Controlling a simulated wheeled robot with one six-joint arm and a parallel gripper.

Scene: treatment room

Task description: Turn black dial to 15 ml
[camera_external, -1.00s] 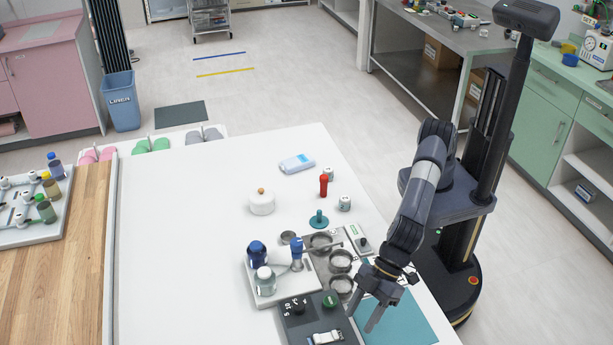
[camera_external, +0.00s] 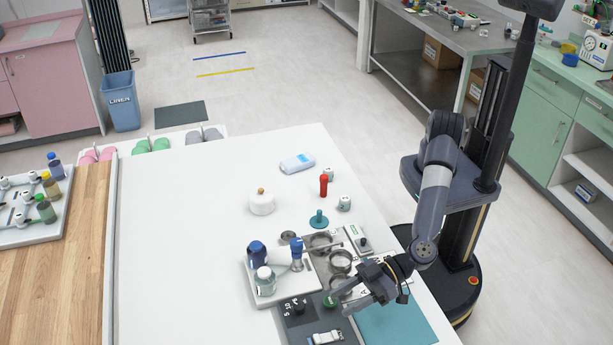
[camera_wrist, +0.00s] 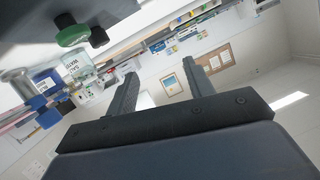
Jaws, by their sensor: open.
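The black dial (camera_external: 298,306) sits on a dark panel (camera_external: 297,326) at the front of the white table in the external view, with white numbers beside it. A green knob (camera_external: 329,301) is on the same panel, to the dial's right. My gripper (camera_external: 339,301) is open, low and tipped sideways, its fingers pointing left toward the green knob and the dial. I cannot tell whether a finger touches the green knob. In the wrist view my gripper (camera_wrist: 159,68) has nothing between its fingers. The green knob (camera_wrist: 72,35) and a dark round part show at upper left there.
A white tray with a blue-capped bottle (camera_external: 257,254) and a clear jar (camera_external: 265,281) stands behind the panel. Metal dishes (camera_external: 340,262) lie behind my gripper. A teal mat (camera_external: 405,325) lies to the right. The table's left half is clear.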

